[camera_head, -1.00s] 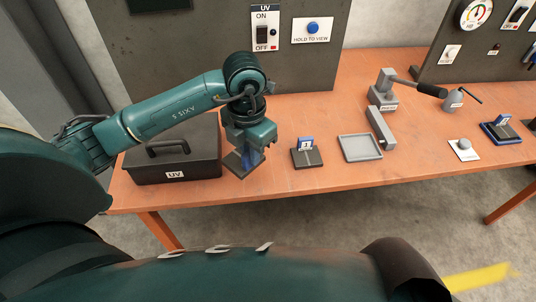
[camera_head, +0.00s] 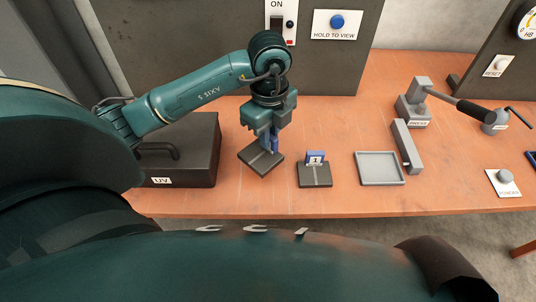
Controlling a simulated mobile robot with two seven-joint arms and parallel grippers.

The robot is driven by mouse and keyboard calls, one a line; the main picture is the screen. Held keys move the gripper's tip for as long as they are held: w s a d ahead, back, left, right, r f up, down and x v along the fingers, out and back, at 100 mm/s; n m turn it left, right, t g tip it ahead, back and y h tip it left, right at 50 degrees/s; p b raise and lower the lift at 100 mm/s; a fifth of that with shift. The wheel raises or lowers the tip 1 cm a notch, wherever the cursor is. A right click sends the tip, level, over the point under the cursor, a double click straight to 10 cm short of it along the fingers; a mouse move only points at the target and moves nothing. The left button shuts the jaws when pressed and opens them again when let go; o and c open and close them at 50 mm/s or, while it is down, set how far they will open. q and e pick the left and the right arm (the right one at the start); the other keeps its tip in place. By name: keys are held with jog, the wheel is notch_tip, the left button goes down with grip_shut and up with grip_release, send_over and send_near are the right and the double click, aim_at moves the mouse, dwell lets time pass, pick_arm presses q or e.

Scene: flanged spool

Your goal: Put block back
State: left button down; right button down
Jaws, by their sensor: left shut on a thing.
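My left gripper (camera_head: 268,143) points down, shut on a blue block (camera_head: 273,143) that is mostly hidden between its fingers. The block is over the back part of a dark square base (camera_head: 257,160), which sits turned at an angle on the table. I cannot tell whether the block touches this base. To the right, another blue block (camera_head: 315,158) with a white label marked 1 stands upright in a second dark base (camera_head: 315,178). My right gripper is not in view.
A black UV box (camera_head: 190,160) stands close on the left. A grey tray (camera_head: 380,168), a grey bar (camera_head: 407,147) and a lever press (camera_head: 415,108) are to the right. A dark panel (camera_head: 215,60) with switches rises behind. The table's front edge is clear.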

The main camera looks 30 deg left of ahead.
pick_arm(q)
notch_tip(320, 180, down, 7)
jog(key=shift+r, duration=0.1)
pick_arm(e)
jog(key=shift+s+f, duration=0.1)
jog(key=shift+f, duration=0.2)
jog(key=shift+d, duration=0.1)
pick_arm(q)
jog(key=shift+f, duration=0.2)
jog(key=c, duration=1.4)
grip_release()
jog(key=shift+r, duration=0.4)
notch_tip(320, 180, up, 12)
jog(key=shift+f+p, duration=0.25)
jog(key=shift+p, duration=0.2)
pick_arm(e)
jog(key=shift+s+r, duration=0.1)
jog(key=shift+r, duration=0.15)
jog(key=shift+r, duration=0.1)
